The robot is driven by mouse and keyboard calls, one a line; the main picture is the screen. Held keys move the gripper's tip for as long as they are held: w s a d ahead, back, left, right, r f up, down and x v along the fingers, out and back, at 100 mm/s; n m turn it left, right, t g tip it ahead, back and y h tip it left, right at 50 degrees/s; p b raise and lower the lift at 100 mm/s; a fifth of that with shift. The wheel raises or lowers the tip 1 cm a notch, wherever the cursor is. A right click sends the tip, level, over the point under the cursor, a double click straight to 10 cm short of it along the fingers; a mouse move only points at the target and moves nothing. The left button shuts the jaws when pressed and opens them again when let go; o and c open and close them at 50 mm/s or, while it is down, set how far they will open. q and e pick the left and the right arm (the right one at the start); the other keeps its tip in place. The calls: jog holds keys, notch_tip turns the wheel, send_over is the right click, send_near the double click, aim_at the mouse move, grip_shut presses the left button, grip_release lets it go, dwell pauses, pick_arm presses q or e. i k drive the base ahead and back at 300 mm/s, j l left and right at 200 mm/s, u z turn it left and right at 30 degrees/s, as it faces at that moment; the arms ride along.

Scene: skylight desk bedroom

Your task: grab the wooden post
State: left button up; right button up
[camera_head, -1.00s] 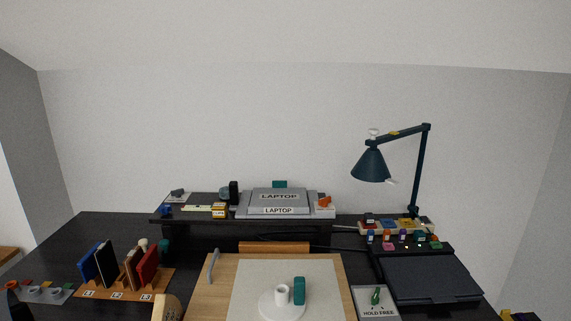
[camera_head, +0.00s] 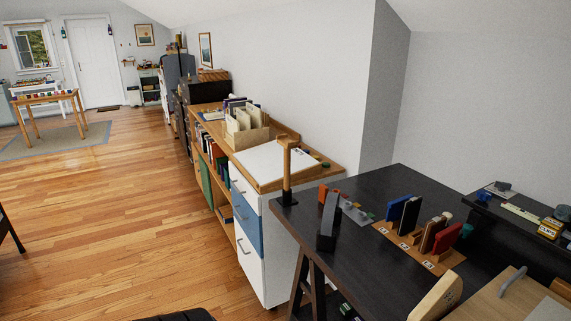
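A wooden post (camera_head: 287,172) stands upright near the left corner of the black desk, on a small dark base. Its top is wider than its shaft. It stands in front of the white-topped cabinet in the picture. Neither of my grippers is in view, and nothing is holding the post.
A dark grey upright block (camera_head: 328,222) stands just right of the post. A low cabinet (camera_head: 262,235) lies behind. Open wooden floor (camera_head: 120,230) lies to the left.

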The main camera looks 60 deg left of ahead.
aim_at(288, 145)
jog(key=u, duration=1.85)
